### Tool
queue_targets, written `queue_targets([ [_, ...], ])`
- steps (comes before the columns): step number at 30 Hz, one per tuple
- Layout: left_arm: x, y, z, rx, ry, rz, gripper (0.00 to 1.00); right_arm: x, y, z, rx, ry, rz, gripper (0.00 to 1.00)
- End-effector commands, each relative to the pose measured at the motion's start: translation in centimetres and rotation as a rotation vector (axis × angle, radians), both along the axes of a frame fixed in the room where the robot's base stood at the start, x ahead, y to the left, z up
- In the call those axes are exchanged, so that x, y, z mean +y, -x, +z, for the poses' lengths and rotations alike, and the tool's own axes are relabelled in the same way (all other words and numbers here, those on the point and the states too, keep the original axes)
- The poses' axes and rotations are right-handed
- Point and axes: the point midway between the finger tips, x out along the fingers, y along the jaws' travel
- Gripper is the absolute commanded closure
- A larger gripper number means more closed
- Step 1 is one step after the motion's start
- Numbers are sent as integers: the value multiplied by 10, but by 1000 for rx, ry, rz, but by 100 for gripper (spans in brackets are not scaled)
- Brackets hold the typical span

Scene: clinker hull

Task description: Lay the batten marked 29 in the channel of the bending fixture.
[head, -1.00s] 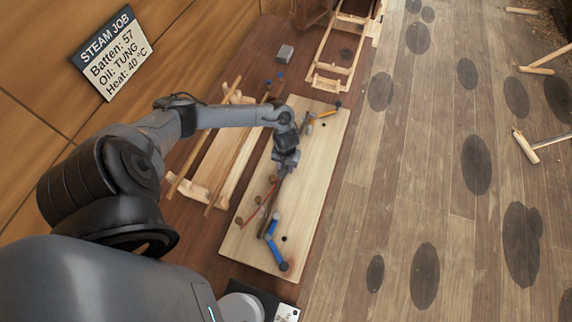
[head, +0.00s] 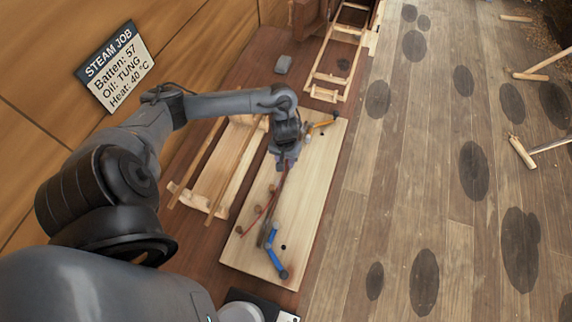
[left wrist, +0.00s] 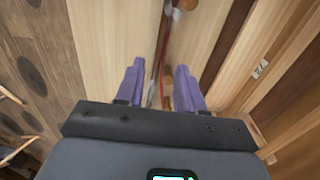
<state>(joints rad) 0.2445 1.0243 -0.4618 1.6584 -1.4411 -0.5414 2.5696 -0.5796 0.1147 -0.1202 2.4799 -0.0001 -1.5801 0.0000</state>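The bending fixture is a pale board (head: 309,193) with brown pegs (head: 258,209), a red curved strip, a blue clamp (head: 274,258) at its near end and an orange clamp (head: 322,125) at its far end. A thin dark brown batten (head: 266,235) runs along the board from below my left gripper (head: 284,166) toward the blue clamp. In the left wrist view, the purple fingers of my left gripper (left wrist: 160,68) stand apart, with a brown strip (left wrist: 163,45) between them and gaps beside it. No number is readable on it. My right gripper is out of view.
A wooden rack (head: 187,193) left of the board holds two light battens (head: 199,165); a small white tag (left wrist: 260,68) there is unreadable. A grey block (head: 283,64) and a wooden frame (head: 328,78) lie farther back. A sign (head: 115,67) reads Batten 57.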

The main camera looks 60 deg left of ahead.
Motion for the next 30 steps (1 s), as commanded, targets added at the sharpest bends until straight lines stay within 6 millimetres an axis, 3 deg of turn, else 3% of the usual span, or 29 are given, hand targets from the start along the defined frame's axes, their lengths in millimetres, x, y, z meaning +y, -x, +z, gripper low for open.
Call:
queue_targets([
  [5, -34, -7, -6, -65, 26, -125, 62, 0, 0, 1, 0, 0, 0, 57],
  [11, -130, -22, -18, -280, 53, -447, 62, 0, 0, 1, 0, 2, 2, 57],
  [15, -197, -25, -3, -452, 7, -646, 62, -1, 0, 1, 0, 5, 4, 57],
  [18, -226, -20, 17, -526, -55, -734, 62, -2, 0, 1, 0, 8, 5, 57],
  [23, -238, 3, 47, -525, -151, -809, 62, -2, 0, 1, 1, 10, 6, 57],
  [30, -221, 55, 74, -386, -174, -870, 62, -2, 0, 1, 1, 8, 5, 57],
])
